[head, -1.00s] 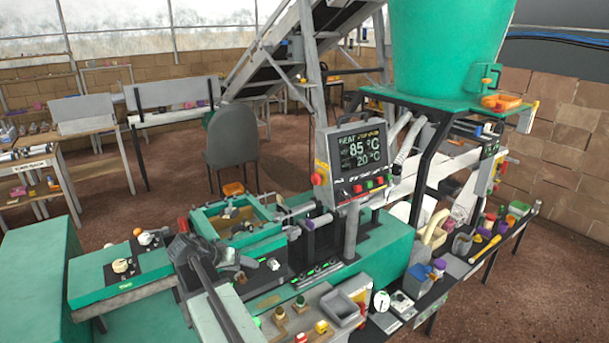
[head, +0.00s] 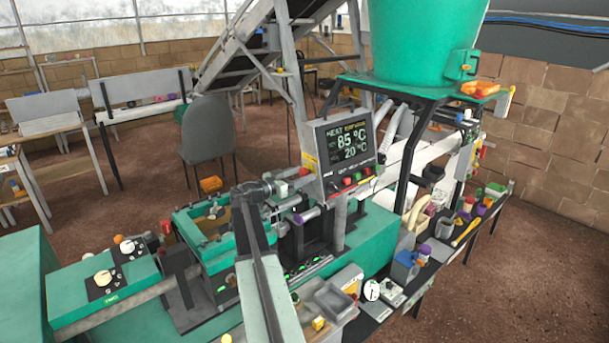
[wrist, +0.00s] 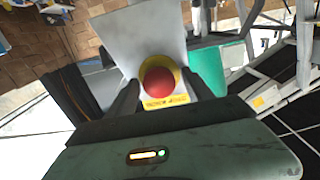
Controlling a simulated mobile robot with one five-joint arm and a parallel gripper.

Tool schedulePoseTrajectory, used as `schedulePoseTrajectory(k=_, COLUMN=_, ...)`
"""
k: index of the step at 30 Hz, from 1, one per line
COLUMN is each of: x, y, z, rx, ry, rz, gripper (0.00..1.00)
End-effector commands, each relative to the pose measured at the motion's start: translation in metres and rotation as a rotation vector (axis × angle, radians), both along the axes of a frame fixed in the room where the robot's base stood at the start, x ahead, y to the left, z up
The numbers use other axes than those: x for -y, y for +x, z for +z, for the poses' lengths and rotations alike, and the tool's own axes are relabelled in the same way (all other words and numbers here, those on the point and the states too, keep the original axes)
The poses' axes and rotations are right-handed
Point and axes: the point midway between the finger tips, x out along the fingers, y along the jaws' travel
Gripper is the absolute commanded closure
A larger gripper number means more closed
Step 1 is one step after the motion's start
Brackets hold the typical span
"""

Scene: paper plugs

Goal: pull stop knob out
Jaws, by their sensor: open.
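The stop knob (wrist: 159,82) is a round red button on a yellow collar, with a yellow label beside it, seen face-on in the wrist view. In the head view the red knob (head: 304,171) shows small at the lower left side of the control box (head: 345,155). My gripper (wrist: 163,88) is open, with one dark finger on each side of the knob. I cannot tell whether the fingers touch it. In the head view my arm reaches up to the box's left side, and the fingertips are hard to make out.
The control box's screen reads 85 °C and 20 °C, with small buttons below it. A green hopper (head: 425,40) stands behind to the right. A green-framed tray (head: 215,235) lies left of my arm.

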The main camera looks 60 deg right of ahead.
Motion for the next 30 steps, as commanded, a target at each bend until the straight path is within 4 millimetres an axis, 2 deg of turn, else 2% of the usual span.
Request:
schedulePoseTrajectory(k=3, x=0.008, y=-0.003, z=0.000, rx=0.000, ry=0.000, rz=-0.002, gripper=0.40)
schedulePoseTrajectory(k=10, x=0.009, y=-0.004, z=0.000, rx=0.000, ry=0.001, rz=-0.002, gripper=0.40)
schedulePoseTrajectory(k=11, x=0.009, y=-0.004, z=0.000, rx=0.000, ry=0.001, rz=-0.002, gripper=0.46)
schedulePoseTrajectory(k=15, x=0.009, y=-0.004, z=0.000, rx=0.000, ry=0.001, rz=-0.002, gripper=0.84)
schedulePoseTrajectory(k=17, x=0.009, y=-0.004, z=0.000, rx=0.000, ry=0.001, rz=-0.002, gripper=1.00)
schedulePoseTrajectory(k=23, x=0.008, y=-0.004, z=0.000, rx=-0.001, ry=0.001, rz=-0.002, gripper=1.00)
schedulePoseTrajectory(k=27, x=-0.004, y=0.000, z=0.000, rx=-0.001, ry=0.001, rz=0.000, gripper=1.00)
schedulePoseTrajectory(k=30, x=-0.005, y=0.000, z=-0.001, rx=0.001, ry=0.002, rz=-0.002, gripper=1.00)
